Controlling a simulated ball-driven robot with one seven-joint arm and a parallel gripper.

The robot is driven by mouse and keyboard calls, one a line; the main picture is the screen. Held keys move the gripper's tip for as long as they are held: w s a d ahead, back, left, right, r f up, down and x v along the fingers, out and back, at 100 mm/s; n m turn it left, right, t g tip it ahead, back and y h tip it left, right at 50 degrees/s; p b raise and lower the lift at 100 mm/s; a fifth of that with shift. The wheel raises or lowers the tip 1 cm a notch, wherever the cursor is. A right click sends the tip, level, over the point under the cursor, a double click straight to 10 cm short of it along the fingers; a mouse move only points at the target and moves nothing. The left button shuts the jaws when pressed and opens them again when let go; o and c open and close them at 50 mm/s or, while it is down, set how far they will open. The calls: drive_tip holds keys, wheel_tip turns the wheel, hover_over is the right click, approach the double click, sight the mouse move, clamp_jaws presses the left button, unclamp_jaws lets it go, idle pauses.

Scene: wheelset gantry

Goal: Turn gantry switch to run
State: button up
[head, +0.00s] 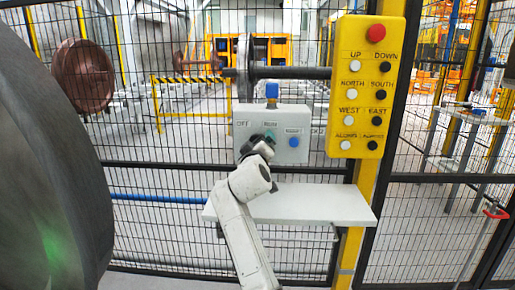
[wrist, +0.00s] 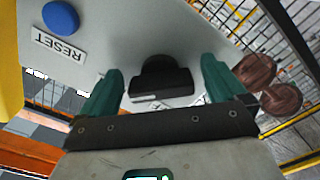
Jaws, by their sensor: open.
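The grey switch box (head: 242,117) with OFF and RUN labels is mounted at the mesh fence, in the middle of the head view. In the wrist view the box face (wrist: 120,30) fills the upper part, upside down. The black switch knob (wrist: 160,82) sits between the two green fingers of my gripper (wrist: 162,66). The gripper is open, with a gap on each side of the knob. In the head view my gripper (head: 262,140) is at the box front, below RUN, and hides the knob. I cannot tell which label the knob points to.
A blue RESET button (wrist: 61,16) is on the box, right of my gripper in the head view (head: 293,142). A yellow button panel (head: 367,90) stands to the right. A white shelf (head: 310,205) juts out below the box. A large dark round object (head: 45,150) fills the left.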

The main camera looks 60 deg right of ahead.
drive_tip(key=v, duration=1)
drive_tip(key=shift+s+a+p, duration=0.15)
drive_tip(key=shift+a+p, duration=0.15)
drive_tip(key=shift+f, duration=0.1)
drive_tip(key=s+a+f+n+y, duration=0.2)
drive_tip(key=a+f+y, duration=0.5)
drive_tip(key=a+f, duration=0.6)
drive_tip(key=s+a+f+n+y, duration=0.15)
drive_tip(key=a+f+y, duration=0.45)
drive_tip(key=a+f, duration=0.6)
drive_tip(key=s+a+f+n+g+y, duration=0.1)
drive_tip(key=s+a+f+g+y, duration=0.1)
drive_tip(key=s+a+f+y, duration=0.4)
drive_tip(key=s+f+g+h, duration=0.35)
drive_tip(key=s+f, duration=0.35)
drive_tip(key=s, duration=0.3)
wheel_tip(320, 180, up, 13)
drive_tip(key=p, duration=1.4)
drive_tip(key=shift+s+d+r+y, duration=0.2)
drive_tip(key=shift+s+d+y, duration=0.05)
drive_tip(key=shift+s+y, duration=0.2)
